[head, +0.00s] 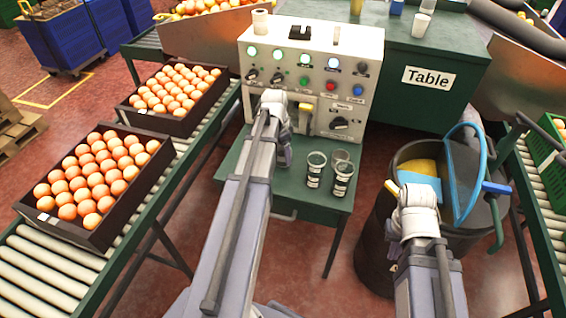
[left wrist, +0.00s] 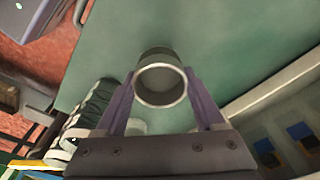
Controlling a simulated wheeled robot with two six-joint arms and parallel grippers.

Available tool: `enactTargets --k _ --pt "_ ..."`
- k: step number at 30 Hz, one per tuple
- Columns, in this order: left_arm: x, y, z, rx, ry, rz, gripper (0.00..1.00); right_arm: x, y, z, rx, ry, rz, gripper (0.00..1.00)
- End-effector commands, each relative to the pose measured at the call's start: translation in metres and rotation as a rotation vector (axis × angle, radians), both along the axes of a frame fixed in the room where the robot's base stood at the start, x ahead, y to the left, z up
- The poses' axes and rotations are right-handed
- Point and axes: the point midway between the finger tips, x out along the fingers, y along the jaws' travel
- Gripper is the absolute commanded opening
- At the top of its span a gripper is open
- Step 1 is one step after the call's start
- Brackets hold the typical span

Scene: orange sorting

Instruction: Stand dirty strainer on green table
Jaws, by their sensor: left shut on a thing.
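My left gripper (head: 284,152) is over the left part of the low green table (head: 290,200), in front of the control panel. In the left wrist view its fingers (left wrist: 160,95) are shut on a round grey metal strainer (left wrist: 160,100), open end facing the camera. Green surface shows around it; whether it touches the surface is unclear.
A control panel (head: 310,75) with lamps and knobs stands at the table's back. A larger green table with a "Table" sign (head: 428,77) is behind. A dark barrel (head: 375,240) with a blue-edged lid is right. Orange crates (head: 160,122) line the left conveyor. The table's front is bare.

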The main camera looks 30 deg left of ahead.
Motion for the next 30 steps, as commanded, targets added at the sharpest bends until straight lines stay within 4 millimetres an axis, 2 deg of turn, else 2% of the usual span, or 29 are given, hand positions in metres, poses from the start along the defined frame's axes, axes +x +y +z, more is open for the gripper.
enactTargets --k 9,17,22,23,30 --pt "0.000 0.000 -0.037 0.000 0.000 0.000 0.11 0.000 0.000 -0.037 0.000 0.000 0.000 0.00" --pt "0.000 0.000 -0.035 0.000 0.000 0.000 0.11 0.000 0.000 -0.035 0.000 0.000 0.000 0.00" --pt "0.000 0.000 -0.040 0.000 0.000 0.000 0.11 0.000 0.000 -0.040 0.000 0.000 0.000 0.00" --pt "0.000 0.000 -0.038 0.000 0.000 0.000 0.74 0.000 0.000 -0.038 0.000 0.000 0.000 0.00" --pt "0.000 0.000 -0.038 0.000 0.000 0.000 1.00 0.000 0.000 -0.038 0.000 0.000 0.000 0.00"
